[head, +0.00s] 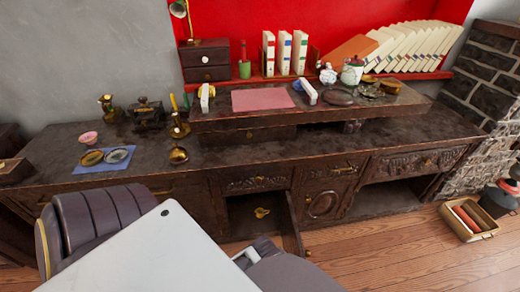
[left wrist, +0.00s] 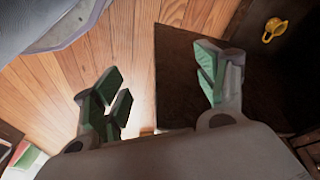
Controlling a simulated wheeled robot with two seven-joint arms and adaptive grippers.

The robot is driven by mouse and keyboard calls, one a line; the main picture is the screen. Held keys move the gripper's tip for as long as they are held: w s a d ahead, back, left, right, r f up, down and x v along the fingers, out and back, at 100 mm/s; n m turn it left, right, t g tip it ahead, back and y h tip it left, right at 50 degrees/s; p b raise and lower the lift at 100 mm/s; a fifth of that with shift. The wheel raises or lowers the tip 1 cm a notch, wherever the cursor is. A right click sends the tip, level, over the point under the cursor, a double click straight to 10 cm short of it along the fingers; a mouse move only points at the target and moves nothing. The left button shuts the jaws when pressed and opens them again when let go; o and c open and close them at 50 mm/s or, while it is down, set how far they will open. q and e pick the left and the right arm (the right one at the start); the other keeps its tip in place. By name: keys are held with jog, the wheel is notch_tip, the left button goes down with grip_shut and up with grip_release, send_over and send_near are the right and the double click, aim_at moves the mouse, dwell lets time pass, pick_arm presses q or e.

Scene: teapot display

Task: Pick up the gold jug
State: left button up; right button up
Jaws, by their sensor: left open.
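A small gold item (head: 261,212), which looks like the gold jug, lies inside the open lower compartment of the dark wooden desk (head: 330,150). In the left wrist view a gold jug-like thing with a ring-shaped handle (left wrist: 275,29) shows on a dark surface at the upper right. My left gripper (left wrist: 160,90) is open and empty, its green-padded fingers spread wide. The gold thing lies beyond its right finger, apart from it. I cannot make out the left gripper in the head view. My right gripper is not in view.
The compartment's door (head: 294,228) stands open beside the gold item. A dark padded chair (head: 95,222) is at the lower left. Another gold vessel (head: 107,102) stands on the desk's left. A basket (head: 468,219) sits on the wooden floor (head: 390,255), which is mostly clear at right.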

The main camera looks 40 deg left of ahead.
pick_arm(q)
jog(key=w+a+f+n+t, duration=0.1)
jog(key=w+a+f+t, duration=0.1)
jog(key=w+a+f, duration=0.3)
jog(key=w+a+f+t, duration=0.2)
jog(key=a+f, duration=0.1)
jog(key=f, duration=0.4)
jog(key=a+f+n+t+y, duration=0.1)
jog(key=a+f+t, duration=0.1)
jog(key=a, duration=0.5)
jog(key=s+a+f+n+t+y, duration=0.1)
jog(key=a+f+t, duration=0.2)
jog(key=a, duration=0.4)
jog(key=shift+s+a+f+t+y, duration=0.2)
jog(key=shift+a+f+t+y, duration=0.15)
jog(key=shift+t, duration=0.25)
jog(key=shift+s+a+r, duration=0.1)
jog(key=shift+a+r, duration=0.05)
jog(key=shift+a, duration=0.1)
